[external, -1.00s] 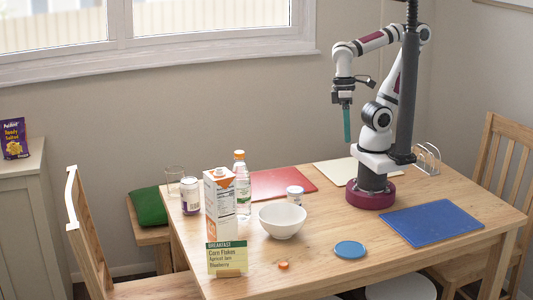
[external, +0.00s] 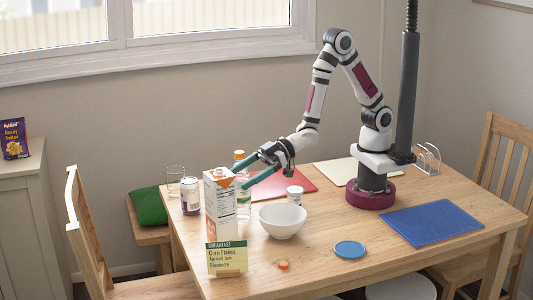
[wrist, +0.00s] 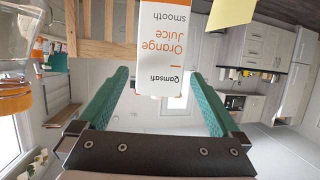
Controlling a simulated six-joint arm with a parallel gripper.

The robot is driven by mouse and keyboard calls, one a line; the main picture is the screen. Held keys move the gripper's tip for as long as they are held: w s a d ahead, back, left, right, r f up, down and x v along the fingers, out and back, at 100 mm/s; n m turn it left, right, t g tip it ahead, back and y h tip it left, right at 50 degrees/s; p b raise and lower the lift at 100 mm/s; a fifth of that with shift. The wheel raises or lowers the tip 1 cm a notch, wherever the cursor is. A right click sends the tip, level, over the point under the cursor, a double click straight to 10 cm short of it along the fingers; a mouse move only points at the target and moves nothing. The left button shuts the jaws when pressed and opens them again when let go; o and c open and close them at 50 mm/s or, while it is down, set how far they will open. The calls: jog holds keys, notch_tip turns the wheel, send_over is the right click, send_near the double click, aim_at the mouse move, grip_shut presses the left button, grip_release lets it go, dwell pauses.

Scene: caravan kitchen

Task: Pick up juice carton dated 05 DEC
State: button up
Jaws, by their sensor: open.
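The juice carton (external: 213,198) stands upright on the left part of the table. It is white and orange with an orange cap. My gripper (external: 240,178) is open and empty, tilted down toward the carton's upper part from the right. In the wrist view the carton lies in line with the gap between the green fingers (wrist: 160,78). I cannot tell whether a finger touches it.
A clear bottle (external: 243,200) with an orange cap stands right behind the carton, close to my fingers. A can (external: 190,196) and a glass (external: 174,178) are behind left. A breakfast card (external: 227,257) stands in front. A white bowl (external: 282,222) and small tub (external: 295,194) are right.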

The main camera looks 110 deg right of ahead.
aim_at(210, 207)
jog(key=w+f, duration=0.2)
jog(key=w+a+f, duration=0.1)
jog(key=w+f, duration=0.3)
jog(key=w, duration=0.1)
jog(key=shift+a, duration=0.2)
jog(key=shift+r, duration=0.1)
jog(key=c, duration=1.5)
